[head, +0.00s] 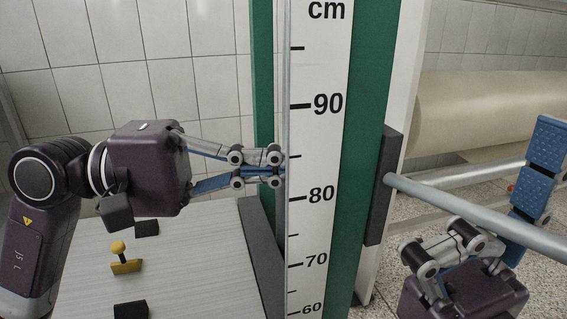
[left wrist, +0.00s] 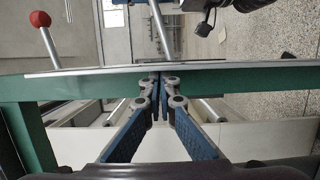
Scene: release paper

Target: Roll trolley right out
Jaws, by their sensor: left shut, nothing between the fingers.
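A grey round bar (head: 470,210), perhaps the trolley's handle, runs from a dark block (head: 383,190) on a white panel to the right edge in the head view. My right gripper (head: 537,165) is at this bar, with a blue finger pad rising beyond it. I cannot tell whether it is open or grips the bar. My left gripper (head: 280,171) is shut and empty, its tips at the left edge of the white centimetre scale (head: 320,120). It also shows in the left wrist view (left wrist: 157,80), at the green beam (left wrist: 230,82). The trolley's body is not clearly seen.
A large cream roll (head: 490,110) lies behind the bar. A green upright (head: 365,130) carries the scale between my arms. A light tabletop (head: 190,270) with a yellow knob (head: 125,260) is below my left arm. A red-ball lever (left wrist: 43,30) shows in the left wrist view.

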